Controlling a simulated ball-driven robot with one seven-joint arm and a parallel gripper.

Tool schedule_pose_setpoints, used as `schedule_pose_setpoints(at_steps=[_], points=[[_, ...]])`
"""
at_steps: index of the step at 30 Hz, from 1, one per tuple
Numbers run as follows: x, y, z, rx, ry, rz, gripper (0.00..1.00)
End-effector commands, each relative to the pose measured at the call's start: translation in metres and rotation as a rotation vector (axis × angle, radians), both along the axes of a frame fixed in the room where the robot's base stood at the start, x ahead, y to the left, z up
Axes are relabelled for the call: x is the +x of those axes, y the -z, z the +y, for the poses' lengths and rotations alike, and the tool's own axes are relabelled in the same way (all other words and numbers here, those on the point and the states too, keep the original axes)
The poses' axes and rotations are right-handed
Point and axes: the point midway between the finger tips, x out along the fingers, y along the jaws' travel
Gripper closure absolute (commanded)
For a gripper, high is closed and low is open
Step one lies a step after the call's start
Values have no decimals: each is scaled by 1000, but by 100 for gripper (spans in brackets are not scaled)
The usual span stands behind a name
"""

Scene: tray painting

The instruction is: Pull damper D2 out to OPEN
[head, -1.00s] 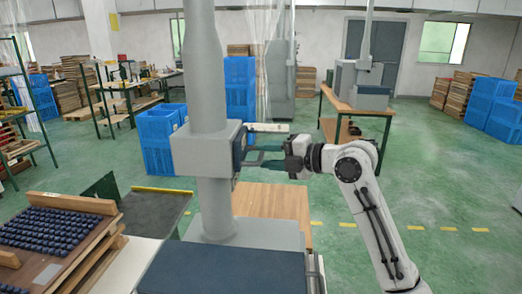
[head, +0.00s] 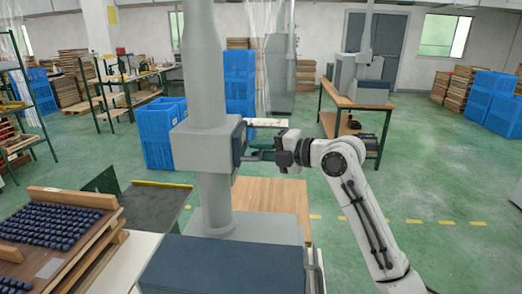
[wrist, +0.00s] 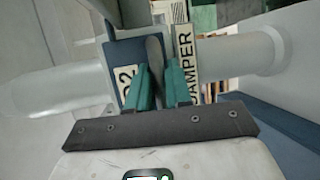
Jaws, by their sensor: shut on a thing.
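Damper D2 is on a grey box (head: 203,147) around the thick grey duct (head: 206,60), with a dark blue plate (head: 239,144) on its right side. The wrist view shows the blue plate (wrist: 125,55) with a "D2" label (wrist: 127,82), and a "DAMPER" label (wrist: 186,60) to its right. My gripper (head: 262,154) is at the right of the plate. In the wrist view my gripper (wrist: 160,85) has its teal fingers shut on the grey damper handle (wrist: 155,60). The fingers partly hide the handle.
A dark blue-topped cabinet (head: 220,268) stands below the duct. A tray of dark blue pieces (head: 50,228) lies at the left. Blue crates (head: 160,130) and a wooden bench (head: 355,100) stand behind. Green floor (head: 440,175) is open at the right.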

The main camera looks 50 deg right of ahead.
Motion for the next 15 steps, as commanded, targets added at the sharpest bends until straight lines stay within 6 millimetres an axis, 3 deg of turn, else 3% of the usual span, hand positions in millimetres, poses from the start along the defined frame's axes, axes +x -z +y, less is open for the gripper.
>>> schedule_pose_setpoints(at_steps=[15], points=[[-5, 4, -5, 1, 2, 2, 100]])
